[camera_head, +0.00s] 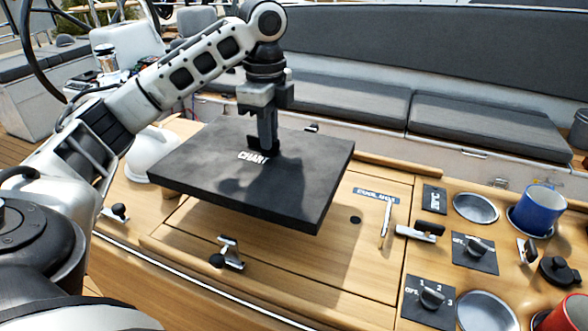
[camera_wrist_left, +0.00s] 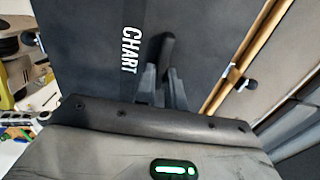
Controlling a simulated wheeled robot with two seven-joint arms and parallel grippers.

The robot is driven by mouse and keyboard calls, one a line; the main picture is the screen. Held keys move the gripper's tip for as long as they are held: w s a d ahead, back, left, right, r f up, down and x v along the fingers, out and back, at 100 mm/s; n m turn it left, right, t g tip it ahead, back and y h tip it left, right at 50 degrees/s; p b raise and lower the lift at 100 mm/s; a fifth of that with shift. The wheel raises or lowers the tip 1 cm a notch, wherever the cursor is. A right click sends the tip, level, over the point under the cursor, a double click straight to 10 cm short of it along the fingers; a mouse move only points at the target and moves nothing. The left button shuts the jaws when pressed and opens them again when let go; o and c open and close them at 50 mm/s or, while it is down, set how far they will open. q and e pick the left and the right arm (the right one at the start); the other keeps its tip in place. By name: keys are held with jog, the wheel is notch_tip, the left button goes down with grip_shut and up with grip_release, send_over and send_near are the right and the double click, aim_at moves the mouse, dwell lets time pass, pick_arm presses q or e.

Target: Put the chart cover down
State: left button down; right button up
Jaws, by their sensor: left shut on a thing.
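The chart cover (camera_head: 270,186) is a flat black board with white CHART lettering. It is held a little above the wooden table, tilted in the picture, with its shadow on the wood below. My left gripper (camera_head: 268,148) points down and is shut on the cover near its far side. In the left wrist view the cover (camera_wrist_left: 95,50) fills much of the picture, and the gripper fingers (camera_wrist_left: 165,85) close around a dark upright handle on it. The gripper hides part of the lettering in the head view. My right gripper is not in view.
The wooden table (camera_head: 350,262) has latches (camera_head: 228,254), a labelled panel, switch plates, and recessed cup holders (camera_head: 475,208) on the right. A blue mug (camera_head: 540,209) and a red mug (camera_head: 569,314) stand there. A white dome (camera_head: 152,150) is close to the cover's left. Grey cushions lie behind.

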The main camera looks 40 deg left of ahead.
aim_at(291, 147)
pick_arm(q)
jog(key=w+d+f, duration=0.2)
jog(key=f, duration=0.1)
jog(key=w+d+f, duration=0.1)
jog(key=f, duration=0.1)
notch_tip(291, 147, down, 4)
jog(key=shift+w+d+r+p, duration=0.1)
jog(key=shift+w+p, duration=0.05)
jog(key=shift+p, duration=0.3)
jog(key=c, duration=1.5)
grip_release()
jog(key=shift+r, duration=0.1)
jog(key=shift+r, duration=0.35)
notch_tip(291, 147, up, 11)
jog(key=shift+r, duration=0.1)
